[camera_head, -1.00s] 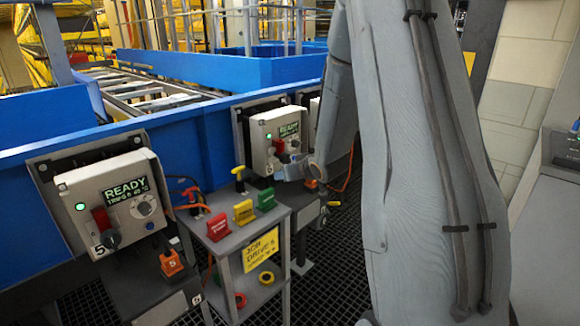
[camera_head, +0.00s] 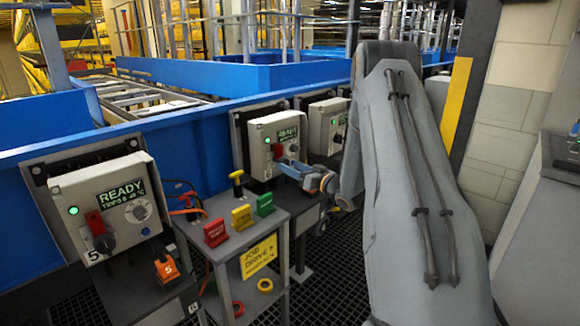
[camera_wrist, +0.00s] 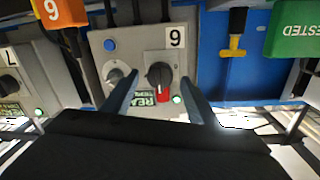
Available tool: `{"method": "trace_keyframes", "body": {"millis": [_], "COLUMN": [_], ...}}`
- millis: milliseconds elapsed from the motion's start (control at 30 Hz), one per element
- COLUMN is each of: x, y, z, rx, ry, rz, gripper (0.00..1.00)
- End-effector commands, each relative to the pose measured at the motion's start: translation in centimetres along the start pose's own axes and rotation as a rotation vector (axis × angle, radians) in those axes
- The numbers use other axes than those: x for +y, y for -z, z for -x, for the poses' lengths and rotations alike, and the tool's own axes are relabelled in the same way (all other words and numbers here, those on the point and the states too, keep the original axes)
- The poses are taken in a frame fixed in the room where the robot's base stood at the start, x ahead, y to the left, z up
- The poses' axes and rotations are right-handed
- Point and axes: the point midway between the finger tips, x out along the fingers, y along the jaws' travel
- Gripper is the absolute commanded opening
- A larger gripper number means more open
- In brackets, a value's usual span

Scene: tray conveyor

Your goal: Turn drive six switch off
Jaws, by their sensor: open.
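The drive six box (camera_head: 262,132) is a pale panel with a green light and a READY display, on the blue conveyor side. It also shows upside down in the wrist view (camera_wrist: 193,60). Its black and red rotary switch (camera_wrist: 160,78) lies between my fingertips there, with its red part toward the READY display. My gripper (camera_wrist: 158,84) is open, one finger on each side of the switch; I cannot tell whether either touches. In the head view, my gripper (camera_head: 287,168) is at the lower front of the box and covers part of it.
A grey dial (camera_wrist: 118,80) sits beside the switch, close to one finger. The drive five box (camera_head: 78,190) is at left, another box (camera_head: 324,122) beyond drive six. A grey stand (camera_head: 225,250) with coloured tags stands in front.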

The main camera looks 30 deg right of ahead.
Motion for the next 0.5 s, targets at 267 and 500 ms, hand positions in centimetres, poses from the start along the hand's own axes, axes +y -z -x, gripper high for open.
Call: {"method": "trace_keyframes", "body": {"millis": [267, 500], "x": [-0.1, -0.1], "y": [0.0, 0.0], "z": [-1.8, -1.8], "rx": [-0.001, -0.001], "ry": [0.001, 0.0], "rz": [0.001, 0.001], "gripper": [0.53, 0.48]}}
